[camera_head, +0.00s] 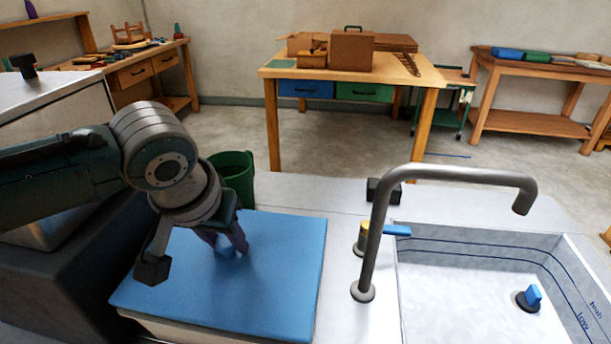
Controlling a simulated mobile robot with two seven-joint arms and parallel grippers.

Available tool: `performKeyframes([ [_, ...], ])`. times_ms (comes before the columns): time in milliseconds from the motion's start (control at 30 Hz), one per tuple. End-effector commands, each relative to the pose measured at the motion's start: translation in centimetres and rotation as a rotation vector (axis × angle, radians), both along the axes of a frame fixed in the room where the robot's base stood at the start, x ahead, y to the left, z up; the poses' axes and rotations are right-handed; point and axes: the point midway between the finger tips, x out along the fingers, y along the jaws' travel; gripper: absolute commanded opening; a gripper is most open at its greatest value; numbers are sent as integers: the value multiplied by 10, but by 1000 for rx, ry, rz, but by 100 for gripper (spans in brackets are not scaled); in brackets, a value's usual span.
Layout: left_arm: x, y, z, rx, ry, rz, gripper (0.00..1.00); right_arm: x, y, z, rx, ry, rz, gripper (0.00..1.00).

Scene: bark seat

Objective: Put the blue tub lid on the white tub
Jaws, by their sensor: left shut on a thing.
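The blue tub lid (270,285) is a broad flat square at the front left of the pale counter. A small blue grip (226,252) stands at its middle. My left gripper (231,246) is over the lid, pointing down, shut on this grip. The white tub (178,332) shows only as a pale strip below the lid's front edge. The lid covers the rest of it. Whether the lid sits flush or slightly above the rim I cannot tell. My right gripper is not in view.
A dark grey tap (370,240) arches over a sink basin (470,300) just right of the lid. A green bucket (236,175) stands behind the lid. A small black block (383,190) lies behind the tap. Wooden workbenches stand across the floor.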

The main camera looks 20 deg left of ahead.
Motion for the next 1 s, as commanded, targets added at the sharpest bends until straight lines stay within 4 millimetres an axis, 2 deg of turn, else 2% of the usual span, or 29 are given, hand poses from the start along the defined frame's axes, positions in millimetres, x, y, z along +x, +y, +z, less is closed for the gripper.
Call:
performKeyframes([
  [1000,0,0,1,0,-1,0,0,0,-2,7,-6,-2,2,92],
])
